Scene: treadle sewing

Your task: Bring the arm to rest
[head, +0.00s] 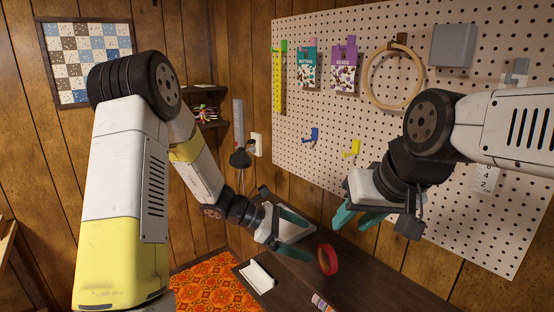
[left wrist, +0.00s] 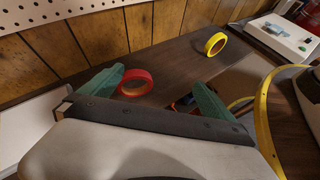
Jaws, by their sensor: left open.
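My left arm comes in from the left, and its left gripper (head: 304,234) hangs low over the dark table (head: 350,287). Its teal fingers are apart and nothing is between them. The left wrist view shows the left gripper (left wrist: 155,95) spread wide above the table, with a red tape roll (left wrist: 135,82) beyond, near one fingertip. That roll (head: 327,259) also shows in the head view, just right of the fingers. My right gripper (head: 357,220) is in front of the pegboard, pointing down, its teal fingers apart and empty.
The pegboard (head: 300,130) holds a hoop (head: 371,92), packets, a yellow ruler and hooks. A white object (head: 257,276) lies at the table's left end. In the left wrist view a yellow tape roll (left wrist: 215,44), a white box (left wrist: 285,38) and a yellow hoop (left wrist: 262,125) are on the right.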

